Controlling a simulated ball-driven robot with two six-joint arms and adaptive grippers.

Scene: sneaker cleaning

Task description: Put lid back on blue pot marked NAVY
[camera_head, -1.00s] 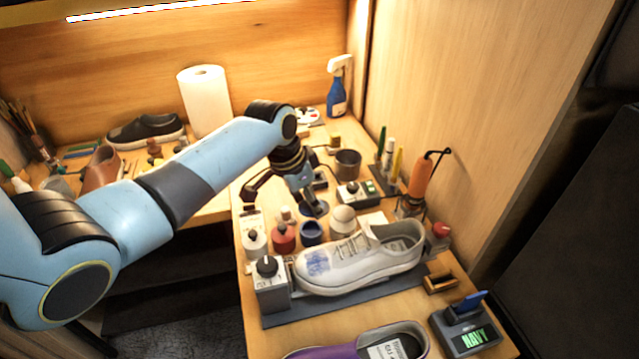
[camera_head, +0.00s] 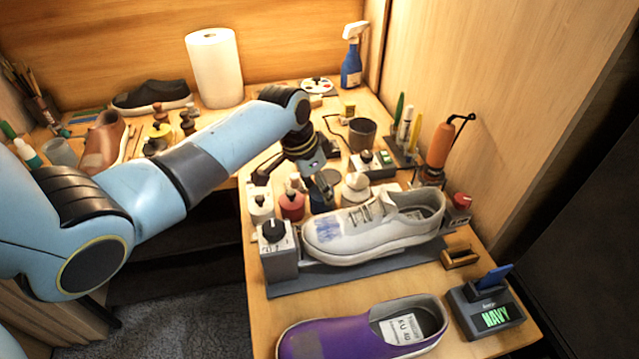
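The blue pot (camera_head: 322,199) stands in the row of pots behind the white sneaker, between a red pot (camera_head: 292,204) and a white pot (camera_head: 354,190). My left gripper (camera_head: 292,183) is just above and behind this row, pointing down, with its dark fingers spread apart. One finger is over the red pot's side and the other is close to the blue pot's top. The fingers hide the pot's mouth, and I cannot make out its lid clearly. The small display (camera_head: 497,316) reads NAVY in green. My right gripper is not in view.
The white sneaker (camera_head: 345,240) lies on a grey stand in front of the pots. A grey box with a black knob (camera_head: 279,255) stands at its left end. A purple shoe (camera_head: 330,330) lies nearer. A dark cup (camera_head: 362,133) stands behind.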

